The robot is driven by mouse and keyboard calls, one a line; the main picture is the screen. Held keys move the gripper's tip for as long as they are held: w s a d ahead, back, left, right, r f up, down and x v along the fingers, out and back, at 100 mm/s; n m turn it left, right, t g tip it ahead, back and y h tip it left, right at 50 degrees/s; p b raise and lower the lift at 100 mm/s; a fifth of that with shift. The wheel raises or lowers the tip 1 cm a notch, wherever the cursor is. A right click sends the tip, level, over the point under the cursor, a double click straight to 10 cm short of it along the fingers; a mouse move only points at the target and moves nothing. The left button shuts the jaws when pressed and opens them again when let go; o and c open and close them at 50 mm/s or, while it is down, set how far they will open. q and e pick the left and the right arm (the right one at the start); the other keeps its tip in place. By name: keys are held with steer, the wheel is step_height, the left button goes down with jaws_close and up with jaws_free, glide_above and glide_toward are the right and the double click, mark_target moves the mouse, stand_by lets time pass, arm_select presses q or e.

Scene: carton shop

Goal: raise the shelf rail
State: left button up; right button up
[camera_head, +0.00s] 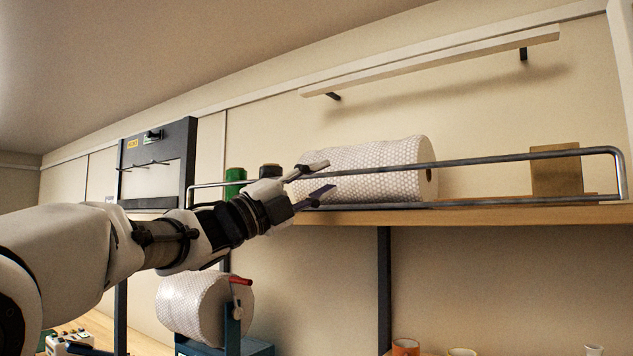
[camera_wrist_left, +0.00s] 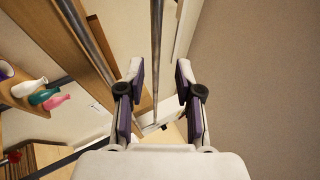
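The shelf rail (camera_head: 480,159) is a thin grey metal bar with a bent right end. It runs along the front of the upper wooden shelf (camera_head: 490,215), above a lower bar at the shelf edge. My left gripper (camera_head: 328,179) is open, with its two fingers at the rail's height in front of the bubble-wrap roll. In the left wrist view the rail (camera_wrist_left: 156,50) runs lengthwise through the gap between the open fingers (camera_wrist_left: 160,75), with space on both sides. I cannot tell how deep it sits between them. My right gripper is not in view.
A bubble-wrap roll (camera_head: 385,172) lies on the shelf behind the rail, with a brown box (camera_head: 556,174) to its right and a green roll (camera_head: 235,176) to its left. A narrow ledge (camera_head: 430,62) is above. Another wrap roll (camera_head: 190,305) hangs below.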

arm_select(q)
steer(key=v, duration=1.2)
steer(key=shift+w, duration=0.1)
